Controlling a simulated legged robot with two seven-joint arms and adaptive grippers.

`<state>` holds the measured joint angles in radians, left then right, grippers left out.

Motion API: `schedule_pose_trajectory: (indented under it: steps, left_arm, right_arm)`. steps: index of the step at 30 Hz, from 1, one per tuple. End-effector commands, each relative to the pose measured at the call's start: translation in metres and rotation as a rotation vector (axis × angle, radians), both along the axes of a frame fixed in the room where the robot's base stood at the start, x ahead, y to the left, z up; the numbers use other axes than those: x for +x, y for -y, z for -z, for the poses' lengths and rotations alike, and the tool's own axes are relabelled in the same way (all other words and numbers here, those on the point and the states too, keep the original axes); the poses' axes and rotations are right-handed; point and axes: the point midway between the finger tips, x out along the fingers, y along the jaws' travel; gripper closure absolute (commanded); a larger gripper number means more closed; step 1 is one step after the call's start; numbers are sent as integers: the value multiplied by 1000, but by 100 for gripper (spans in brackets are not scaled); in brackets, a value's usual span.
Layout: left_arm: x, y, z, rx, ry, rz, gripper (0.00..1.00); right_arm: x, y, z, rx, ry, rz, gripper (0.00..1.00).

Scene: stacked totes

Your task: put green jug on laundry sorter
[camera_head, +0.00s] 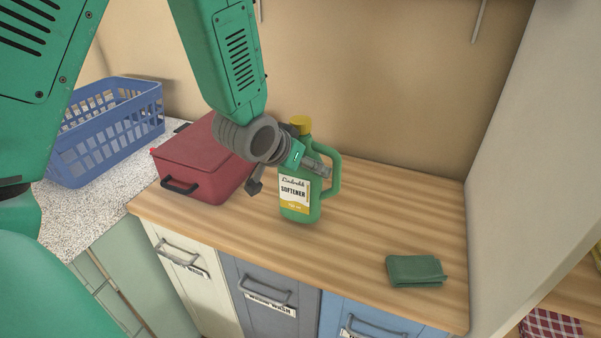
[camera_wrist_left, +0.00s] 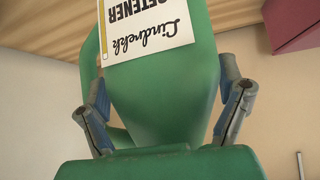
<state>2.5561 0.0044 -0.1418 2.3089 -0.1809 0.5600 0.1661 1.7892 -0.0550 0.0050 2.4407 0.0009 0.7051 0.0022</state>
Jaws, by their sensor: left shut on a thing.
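The green jug (camera_head: 298,210) has a yellow cap, a side handle and a white softener label. It is upright over the middle of the laundry sorter's wooden top (camera_head: 350,240); I cannot tell whether its base touches the wood. My left gripper (camera_head: 313,165) is shut on the jug's upper body. In the left wrist view the jug (camera_wrist_left: 160,80) fills the space between the two fingers of the gripper (camera_wrist_left: 167,112), its label upside down. The sorter's front has cream, grey and blue labelled sections with handles. My right gripper is not in view.
A red lidded box (camera_head: 205,160) stands left of the jug on the wooden top. A folded green cloth (camera_head: 415,271) lies at the right front. A blue basket (camera_head: 105,135) stands on the speckled counter (camera_head: 95,205). A wall rises at the right; wood between jug and cloth is clear.

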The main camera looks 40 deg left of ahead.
Motion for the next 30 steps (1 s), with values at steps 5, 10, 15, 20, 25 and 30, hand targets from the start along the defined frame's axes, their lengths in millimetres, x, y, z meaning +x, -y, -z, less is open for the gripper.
schedule_pose_trajectory:
  steps: [5, 10, 15, 20, 25, 30]
  left_arm:
    - [0, -1, 21, -1, 3, -1, 64]
    - [1, -3, 23, -2, 4, -1, 64]
    - [-1, -4, 25, -4, -1, -1, 0]
    - [0, -3, 25, -2, -1, -1, 0]
    - [0, -2, 24, -1, -2, -1, 0]
    - [1, -1, 16, -2, -1, 1, 0]
  right_arm:
    - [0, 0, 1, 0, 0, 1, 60]
    - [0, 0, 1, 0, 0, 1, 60]
    - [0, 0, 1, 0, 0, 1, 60]
    - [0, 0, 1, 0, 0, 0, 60]
    - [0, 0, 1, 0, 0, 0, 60]
    - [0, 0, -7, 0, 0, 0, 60]
